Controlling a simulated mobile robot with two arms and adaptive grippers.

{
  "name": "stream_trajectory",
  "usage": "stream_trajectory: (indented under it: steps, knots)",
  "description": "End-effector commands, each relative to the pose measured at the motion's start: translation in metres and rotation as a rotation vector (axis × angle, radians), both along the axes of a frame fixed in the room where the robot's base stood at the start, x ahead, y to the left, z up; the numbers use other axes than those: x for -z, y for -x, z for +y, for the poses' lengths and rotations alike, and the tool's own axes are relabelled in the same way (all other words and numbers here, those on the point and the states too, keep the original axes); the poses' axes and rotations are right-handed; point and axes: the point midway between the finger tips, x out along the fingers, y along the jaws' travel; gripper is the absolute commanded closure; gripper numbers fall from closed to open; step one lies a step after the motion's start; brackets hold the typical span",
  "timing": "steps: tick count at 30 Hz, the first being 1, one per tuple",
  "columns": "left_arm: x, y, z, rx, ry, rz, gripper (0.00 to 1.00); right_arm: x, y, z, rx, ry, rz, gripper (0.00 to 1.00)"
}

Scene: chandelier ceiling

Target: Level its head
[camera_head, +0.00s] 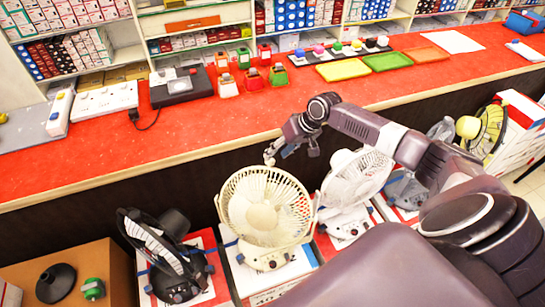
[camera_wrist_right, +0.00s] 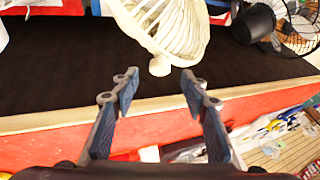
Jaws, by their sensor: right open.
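A cream desk fan (camera_head: 262,206) stands on a box below the red counter, in the middle of the head view. Its round head is tilted, with the grille facing up and towards me. My right gripper (camera_head: 272,153) is just above and behind the top of the fan head, at the counter edge. In the right wrist view, the open fingers (camera_wrist_right: 158,88) point at the cream fan's cage (camera_wrist_right: 170,25). A small cream knob (camera_wrist_right: 159,66) on the fan shows just beyond and between the fingertips. Nothing is between the fingers. My left gripper is not in view.
A white fan (camera_head: 352,180) stands close on the right, and a black fan (camera_head: 165,255) on the left. A yellow fan (camera_head: 487,130) is farther right. The red counter (camera_head: 240,118) holds tape dispensers, trays and power strips, with stocked shelves behind.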

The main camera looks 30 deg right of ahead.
Motion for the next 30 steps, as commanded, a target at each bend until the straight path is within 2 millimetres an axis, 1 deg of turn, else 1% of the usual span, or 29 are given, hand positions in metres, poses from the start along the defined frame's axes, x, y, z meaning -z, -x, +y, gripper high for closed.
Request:
stream_trajectory:
  steps: [3, 9, 13, 21, 30]
  knots:
    - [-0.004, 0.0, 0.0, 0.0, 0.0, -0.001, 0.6, 0.015, -0.008, 0.006, 0.0, -0.002, 0.001, 0.59]
    - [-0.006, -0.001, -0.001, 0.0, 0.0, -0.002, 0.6, 0.033, -0.015, 0.009, 0.0, 0.001, 0.0, 0.59]
    - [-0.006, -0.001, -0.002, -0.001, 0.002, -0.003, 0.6, 0.037, -0.017, 0.011, -0.001, 0.001, 0.0, 0.59]
    - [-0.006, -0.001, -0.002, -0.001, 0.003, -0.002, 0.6, 0.038, -0.017, 0.01, -0.001, 0.003, 0.0, 0.6]
    - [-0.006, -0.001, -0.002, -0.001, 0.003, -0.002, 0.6, 0.038, -0.017, 0.01, -0.001, 0.003, 0.0, 0.93]
